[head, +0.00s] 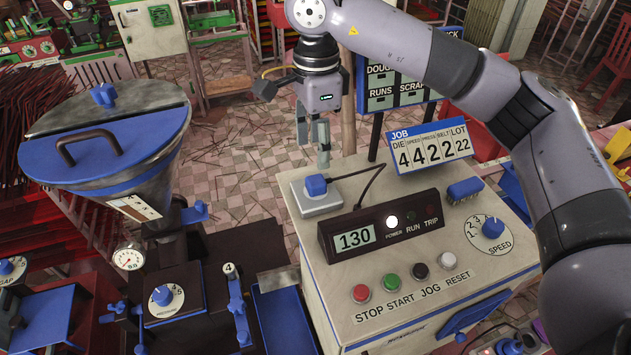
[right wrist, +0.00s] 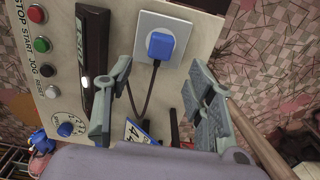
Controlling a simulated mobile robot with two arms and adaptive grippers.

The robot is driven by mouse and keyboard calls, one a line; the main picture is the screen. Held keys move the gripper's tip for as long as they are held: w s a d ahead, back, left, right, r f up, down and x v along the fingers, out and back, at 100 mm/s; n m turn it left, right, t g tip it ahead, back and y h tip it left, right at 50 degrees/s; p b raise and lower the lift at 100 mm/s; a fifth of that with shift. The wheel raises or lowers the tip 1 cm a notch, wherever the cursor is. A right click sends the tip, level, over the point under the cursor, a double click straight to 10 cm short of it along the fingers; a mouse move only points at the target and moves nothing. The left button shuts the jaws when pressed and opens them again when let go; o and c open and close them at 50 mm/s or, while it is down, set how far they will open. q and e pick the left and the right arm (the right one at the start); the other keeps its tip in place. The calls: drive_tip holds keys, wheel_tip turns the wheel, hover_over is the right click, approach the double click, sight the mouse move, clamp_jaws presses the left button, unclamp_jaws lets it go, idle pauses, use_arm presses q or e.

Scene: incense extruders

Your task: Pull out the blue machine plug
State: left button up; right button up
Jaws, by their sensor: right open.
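The blue plug (head: 316,185) sits in a pale socket box (head: 322,204) on the back left corner of the machine's control cabinet. A dark cord (head: 352,175) runs from it to the right, behind the black display unit. In the right wrist view the blue plug (right wrist: 160,45) is seated in the square socket plate (right wrist: 178,30), with its cord trailing down. My right gripper (head: 318,160) hangs above the plug, fingers pointing down. In the right wrist view its fingers (right wrist: 160,95) are apart and empty, with the plug beyond them. My left gripper is not in view.
The black display unit (head: 378,232) reads 130 and stands in front of the socket. A JOB sign (head: 430,148) stands to the right, near a blue brush (head: 464,190). A blue-lidded hopper (head: 105,135) is at left. The floor behind the cabinet is mostly open.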

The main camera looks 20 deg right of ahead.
sight(316, 180)
wheel_tip(316, 180, down, 3)
drive_tip(key=shift+w+f+b, duration=0.1)
drive_tip(key=shift+f+b, duration=0.05)
drive_tip(key=shift+b, duration=0.75)
wheel_tip(316, 180, down, 6)
drive_tip(key=b, duration=0.4)
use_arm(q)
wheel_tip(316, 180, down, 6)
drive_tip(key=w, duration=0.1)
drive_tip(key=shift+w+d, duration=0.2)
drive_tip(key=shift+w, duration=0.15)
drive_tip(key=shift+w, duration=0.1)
use_arm(e)
drive_tip(key=shift+r, duration=0.2)
use_arm(q)
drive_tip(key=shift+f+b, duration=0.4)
drive_tip(key=shift+b, duration=0.1)
use_arm(e)
drive_tip(key=shift+c, duration=0.4)
clamp_jaws()
